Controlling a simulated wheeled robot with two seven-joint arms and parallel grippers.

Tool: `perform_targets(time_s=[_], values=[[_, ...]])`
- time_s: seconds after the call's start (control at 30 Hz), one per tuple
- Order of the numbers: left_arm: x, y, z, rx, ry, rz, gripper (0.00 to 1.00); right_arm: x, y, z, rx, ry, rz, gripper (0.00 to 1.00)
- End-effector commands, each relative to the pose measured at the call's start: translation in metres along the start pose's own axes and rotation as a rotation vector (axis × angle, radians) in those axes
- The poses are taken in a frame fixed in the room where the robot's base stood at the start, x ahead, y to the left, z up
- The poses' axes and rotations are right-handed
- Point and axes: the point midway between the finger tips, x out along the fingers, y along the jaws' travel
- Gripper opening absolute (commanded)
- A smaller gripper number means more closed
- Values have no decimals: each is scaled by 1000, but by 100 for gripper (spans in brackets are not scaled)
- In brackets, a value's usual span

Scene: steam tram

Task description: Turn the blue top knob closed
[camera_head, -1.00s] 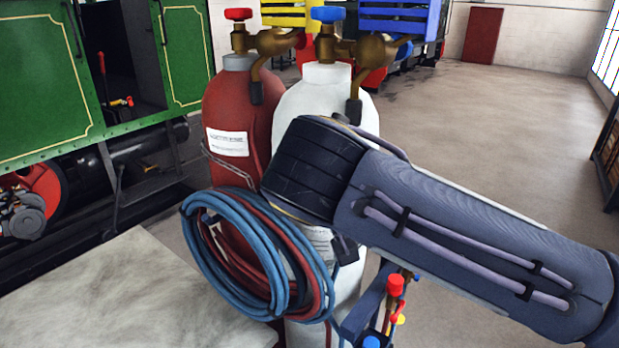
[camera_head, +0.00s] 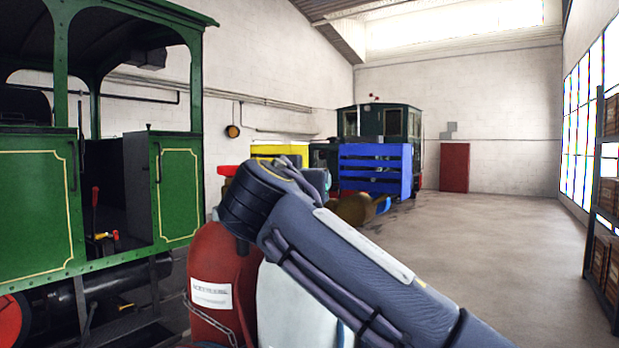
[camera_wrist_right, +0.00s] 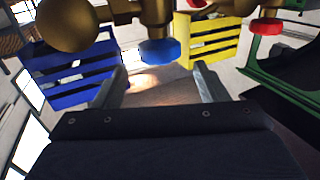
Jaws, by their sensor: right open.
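The blue top knob (camera_wrist_right: 160,52) is an octagonal cap on a brass valve (camera_wrist_right: 155,14) in the right wrist view, where the scene appears upside down. My right gripper (camera_wrist_right: 156,74) is open, with its two grey fingers apart. The knob appears between and just beyond the fingertips, and I see no contact. In the head view my right wrist covers the knob and most of the gripper. The white cylinder (camera_head: 285,305) stands below my arm. My left gripper is not in view.
A red knob (camera_wrist_right: 267,26) sits beside the blue one; it also shows in the head view (camera_head: 227,170), above the red cylinder (camera_head: 218,255). A green locomotive (camera_head: 40,200) stands left. Yellow and blue slatted pieces (camera_head: 375,170) are behind. The floor (camera_head: 500,250) at right is clear.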

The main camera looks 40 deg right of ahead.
Motion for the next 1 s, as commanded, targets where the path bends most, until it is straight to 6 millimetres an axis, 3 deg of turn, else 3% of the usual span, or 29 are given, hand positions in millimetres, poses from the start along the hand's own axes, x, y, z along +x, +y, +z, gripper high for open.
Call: perform_targets(time_s=[0.43, 0.83, 1.0], values=[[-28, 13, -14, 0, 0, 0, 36, 65, 1, -2, -3, -2, 4, 67], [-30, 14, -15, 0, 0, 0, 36, 74, 1, 1, -2, -3, 0, 67], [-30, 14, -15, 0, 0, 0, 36, 74, 1, 1, -1, -3, 0, 44]])
